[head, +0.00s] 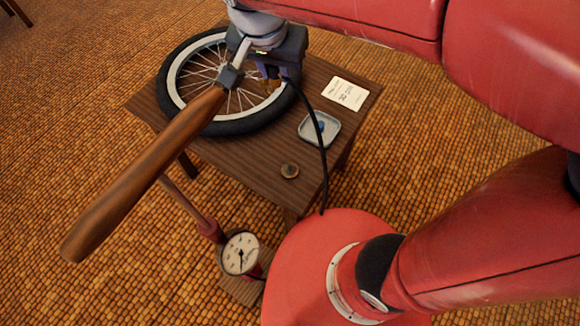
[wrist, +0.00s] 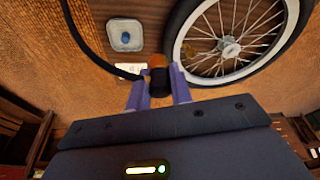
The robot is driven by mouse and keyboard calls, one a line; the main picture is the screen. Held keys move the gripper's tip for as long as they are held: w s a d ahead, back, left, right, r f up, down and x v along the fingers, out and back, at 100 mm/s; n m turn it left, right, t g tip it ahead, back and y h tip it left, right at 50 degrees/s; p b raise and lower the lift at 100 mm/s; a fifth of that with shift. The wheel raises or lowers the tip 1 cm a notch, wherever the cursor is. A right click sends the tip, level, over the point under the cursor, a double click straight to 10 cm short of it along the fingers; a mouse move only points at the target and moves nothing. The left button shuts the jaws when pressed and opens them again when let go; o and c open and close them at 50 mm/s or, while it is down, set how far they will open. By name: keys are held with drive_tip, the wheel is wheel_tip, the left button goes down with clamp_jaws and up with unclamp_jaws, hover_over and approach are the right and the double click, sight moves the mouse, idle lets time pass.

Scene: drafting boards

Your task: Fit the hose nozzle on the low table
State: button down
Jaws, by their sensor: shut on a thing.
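My gripper (wrist: 160,92) is shut on the hose nozzle (wrist: 159,78), a dark piece with an orange-brown end, seen between the purple fingers in the wrist view. In the head view my gripper (head: 268,82) is over the back of the low table (head: 240,160), beside the spoked wheel (head: 175,92). A black hose (head: 314,120) runs from the gripper down past the table's right side; it also shows in the wrist view (wrist: 85,45). The wheel lies flat on the table. Its valve cannot be made out clearly, and whether the nozzle touches anything cannot be told.
A pump with a dial gauge (head: 240,253) stands in front.

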drive_tip(key=s+d+b, duration=0.1)
drive_tip(key=s+d, duration=0.2)
drive_tip(key=s, duration=0.5)
drive_tip(key=shift+s, duration=0.35)
idle(0.4)
wheel_tip(320, 180, down, 11)
drive_tip(key=b, duration=1)
drive_tip(key=shift+f, duration=0.1)
drive_tip(key=shift+f+b, duration=0.6)
drive_tip(key=shift+f, duration=0.85)
drive_tip(key=shift+s+x, duration=0.1)
drive_tip(key=shift+x, duration=0.5)
drive_tip(key=shift+s+x, duration=0.15)
drive_tip(key=shift+x, duration=0.5)
drive_tip(key=c, duration=1.2)
unclamp_jaws()
drive_tip(key=shift+a+f, duration=0.1)
drive_tip(key=shift+a, duration=0.05)
drive_tip(key=shift+o, duration=0.2)
